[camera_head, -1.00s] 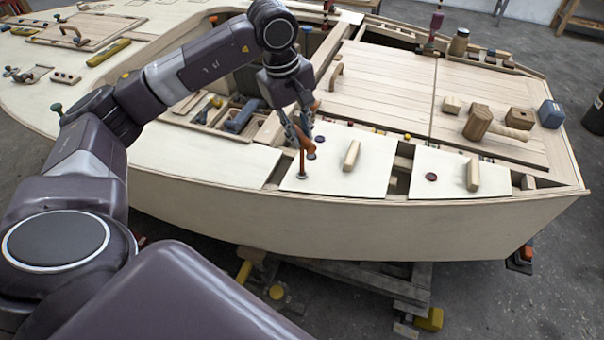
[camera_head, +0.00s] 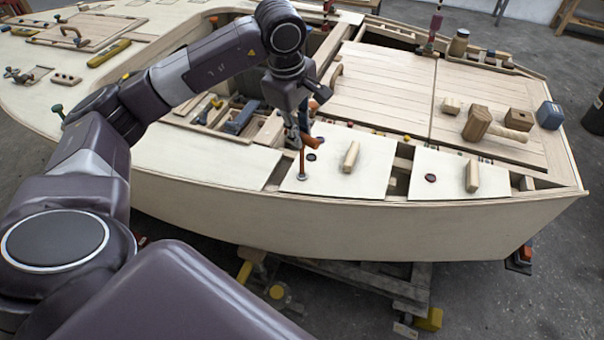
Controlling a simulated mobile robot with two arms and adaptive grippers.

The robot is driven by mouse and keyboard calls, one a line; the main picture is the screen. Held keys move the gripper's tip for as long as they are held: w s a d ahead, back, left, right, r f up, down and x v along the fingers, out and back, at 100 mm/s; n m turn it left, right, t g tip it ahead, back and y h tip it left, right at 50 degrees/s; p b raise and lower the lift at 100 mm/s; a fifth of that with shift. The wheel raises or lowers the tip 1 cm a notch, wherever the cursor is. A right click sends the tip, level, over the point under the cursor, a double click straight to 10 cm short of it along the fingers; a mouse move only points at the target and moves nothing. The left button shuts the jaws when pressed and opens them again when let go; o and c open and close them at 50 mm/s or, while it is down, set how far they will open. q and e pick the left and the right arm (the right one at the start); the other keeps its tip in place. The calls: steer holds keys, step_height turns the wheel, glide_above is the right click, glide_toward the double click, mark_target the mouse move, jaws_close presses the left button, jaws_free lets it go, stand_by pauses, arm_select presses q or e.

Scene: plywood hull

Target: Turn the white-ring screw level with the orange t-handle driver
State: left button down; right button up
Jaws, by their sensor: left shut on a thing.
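My left gripper (camera_head: 303,128) is shut on the orange t-handle driver (camera_head: 302,162) above a pale panel at the near edge of the hull. The driver's shaft stands roughly upright below the fingers, and an orange end of the handle shows to their right. The driver's tip meets the white-ring screw (camera_head: 301,177) near the panel's front left corner. The tip covers most of the screw, so I cannot tell how its slot is turned. My right gripper is not in view.
The pale panel (camera_head: 335,178) bears a wooden grip block (camera_head: 351,156) and a dark round fitting (camera_head: 311,157). A second panel (camera_head: 430,188) with its own block lies to the right. An open compartment with tools (camera_head: 240,117) lies behind left. A wooden mallet (camera_head: 478,123) rests on the planked deck.

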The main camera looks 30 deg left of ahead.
arm_select(q)
steer(key=shift+m+h+b, duration=0.3)
steer(key=shift+m, duration=0.8)
steer(key=m, duration=0.4)
steer(key=shift+w+h, duration=0.1)
steer(key=shift+h, duration=0.2)
steer(key=m+g, duration=0.1)
steer(key=m, duration=0.3)
steer(key=shift+w+m+h, duration=0.1)
steer(key=shift+m+h, duration=0.2)
steer(key=m, duration=0.4)
steer(key=shift+g, duration=0.4)
